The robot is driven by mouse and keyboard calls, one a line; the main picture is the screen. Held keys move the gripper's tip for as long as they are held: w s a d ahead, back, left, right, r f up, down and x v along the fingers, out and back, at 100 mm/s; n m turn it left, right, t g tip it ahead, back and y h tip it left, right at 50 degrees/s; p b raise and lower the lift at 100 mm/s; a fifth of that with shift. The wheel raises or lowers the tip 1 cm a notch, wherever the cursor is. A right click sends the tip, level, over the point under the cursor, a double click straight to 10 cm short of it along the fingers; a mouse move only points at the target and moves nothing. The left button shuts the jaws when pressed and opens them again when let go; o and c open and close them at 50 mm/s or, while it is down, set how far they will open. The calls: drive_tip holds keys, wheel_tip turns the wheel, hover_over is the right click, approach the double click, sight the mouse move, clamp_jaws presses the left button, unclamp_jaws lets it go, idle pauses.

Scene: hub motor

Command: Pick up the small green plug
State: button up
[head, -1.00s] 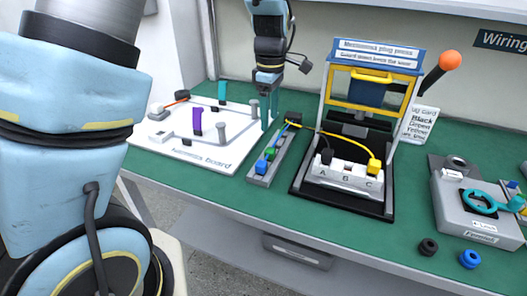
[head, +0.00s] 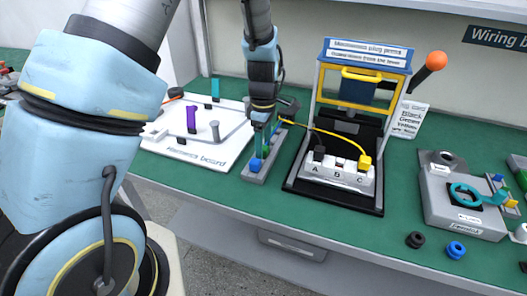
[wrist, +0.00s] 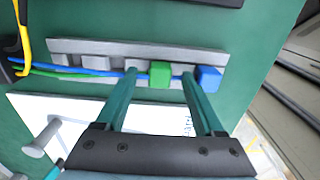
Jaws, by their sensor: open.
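The small green plug (wrist: 160,74) sits in a grey rack (wrist: 235,56) in the wrist view, on the end of a green cable. A blue plug (wrist: 209,78) sits just right of it, and a blue cable runs along the rack. My gripper (wrist: 173,76) is open, with one teal finger on each side of the green plug; the right finger lies between the green and blue plugs. I cannot tell whether the fingers touch the plugs. In the head view my gripper (head: 261,150) is over the rack (head: 253,177), and mostly hides the green plug.
A press (head: 368,62) with a white A-B-C block (head: 330,178) stands right of the rack; a yellow cable arches to its yellow plug (head: 364,163). A white board (head: 185,152) with pegs lies left. A grey fixture (head: 470,215) and two rings stand farther right.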

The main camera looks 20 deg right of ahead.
sight(264, 147)
drive_tip(key=shift+c, duration=0.3)
clamp_jaws()
idle(0.4)
wheel_tip(264, 147, up, 10)
drive_tip(key=b, duration=0.1)
drive_tip(key=shift+b, duration=0.4)
